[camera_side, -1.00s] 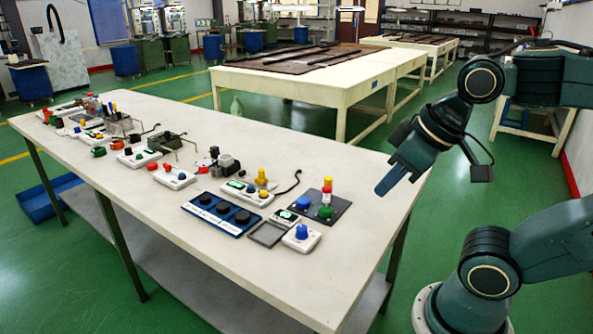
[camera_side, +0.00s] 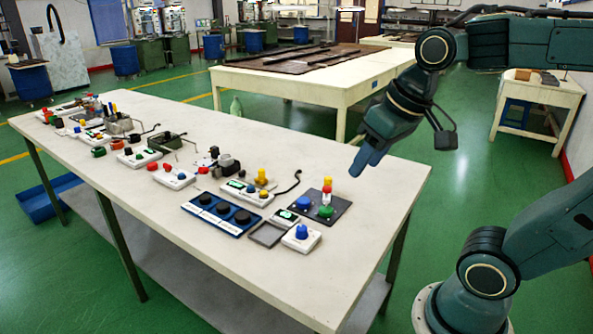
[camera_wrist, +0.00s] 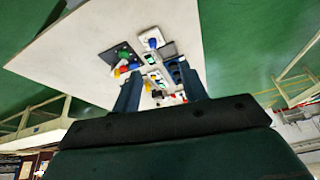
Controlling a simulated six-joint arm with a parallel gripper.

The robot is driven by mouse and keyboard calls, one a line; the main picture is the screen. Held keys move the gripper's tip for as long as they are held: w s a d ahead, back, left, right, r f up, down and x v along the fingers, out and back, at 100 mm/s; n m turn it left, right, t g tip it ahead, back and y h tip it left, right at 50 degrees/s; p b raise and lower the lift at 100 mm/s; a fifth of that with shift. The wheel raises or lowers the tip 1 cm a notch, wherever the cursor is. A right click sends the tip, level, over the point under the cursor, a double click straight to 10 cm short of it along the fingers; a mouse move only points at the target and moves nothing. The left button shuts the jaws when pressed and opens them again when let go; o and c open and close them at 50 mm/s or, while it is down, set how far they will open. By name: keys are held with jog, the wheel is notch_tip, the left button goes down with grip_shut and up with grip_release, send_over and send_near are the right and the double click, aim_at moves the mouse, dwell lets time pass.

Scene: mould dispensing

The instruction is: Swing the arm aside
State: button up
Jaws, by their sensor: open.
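My gripper (camera_side: 363,167) hangs above the right part of the long white table (camera_side: 330,250), clear of the things on it. In the wrist view its two fingers (camera_wrist: 161,92) stand apart with nothing gripped between them. Below and to its left in the side view is a dark plate (camera_side: 338,204) with a blue button (camera_side: 303,202), a green button (camera_side: 326,212) and a red and yellow stack (camera_side: 327,190).
A blue panel with black knobs (camera_side: 221,213), a white box with a blue knob (camera_side: 301,238) and a grey tray (camera_side: 267,234) lie near the dark plate. More small devices line the table to the left. The table's right end is bare.

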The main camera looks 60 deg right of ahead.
jog(key=w+d+r+m+g, duration=0.1)
jog(key=w+d+m, duration=0.25)
jog(key=w, duration=0.25)
jog(key=m+g, duration=0.4)
jog(key=m, duration=0.4)
send_over(328, 177)
notch_tip(328, 177, down, 9)
jog(key=shift+s+a+f+n, duration=0.1)
jog(key=shift+f+n, duration=0.05)
jog(key=shift+n, duration=0.1)
notch_tip(328, 177, down, 14)
jog(key=shift+r, duration=0.2)
grip_shut()
